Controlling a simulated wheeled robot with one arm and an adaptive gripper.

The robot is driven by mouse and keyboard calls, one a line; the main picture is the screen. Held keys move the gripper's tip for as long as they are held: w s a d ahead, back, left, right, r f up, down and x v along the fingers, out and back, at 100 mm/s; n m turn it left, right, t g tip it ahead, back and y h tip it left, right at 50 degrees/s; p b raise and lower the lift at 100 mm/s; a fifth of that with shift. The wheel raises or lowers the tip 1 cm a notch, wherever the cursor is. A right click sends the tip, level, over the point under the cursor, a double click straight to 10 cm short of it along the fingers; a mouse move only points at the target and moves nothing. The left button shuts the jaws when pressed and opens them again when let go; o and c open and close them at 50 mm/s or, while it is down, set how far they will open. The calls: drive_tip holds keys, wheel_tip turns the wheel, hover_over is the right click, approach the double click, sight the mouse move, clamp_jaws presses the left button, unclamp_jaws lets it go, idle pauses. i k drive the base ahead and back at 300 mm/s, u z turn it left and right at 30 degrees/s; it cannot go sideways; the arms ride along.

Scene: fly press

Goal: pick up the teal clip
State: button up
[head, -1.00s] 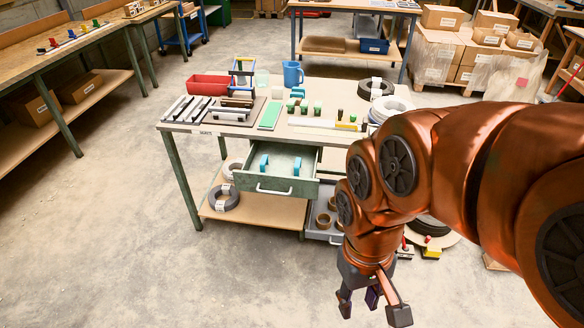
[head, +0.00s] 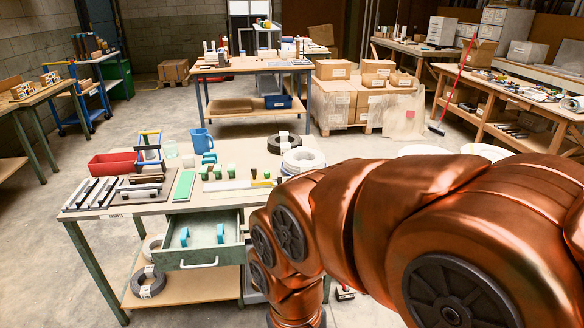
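Two teal clips stand in the open drawer (head: 205,256) of the near workbench in the head view, a left one (head: 184,236) and a right one (head: 220,233). Another small teal piece (head: 209,158) sits on the benchtop (head: 150,208) in front of the blue mug. I cannot tell which of these the task means. My copper arm reaches across the right side and hides the bench's right end. Its wrist runs off the bottom edge, so my gripper is out of view.
The benchtop holds a red bin (head: 113,163), a blue mug (head: 201,140), a green strip (head: 184,185), dark bars and cable coils (head: 303,158). A grey coil (head: 148,282) lies on the lower shelf. Open floor (head: 50,270) is at the left.

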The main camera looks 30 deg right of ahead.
sight(220, 231)
drive_tip(key=u, duration=0.1)
drive_tip(key=k, duration=0.4)
drive_tip(key=z, duration=0.55)
drive_tip(key=i, duration=0.65)
drive_tip(key=u, duration=0.8)
drive_tip(key=i, duration=0.55)
drive_tip(key=u, duration=0.65)
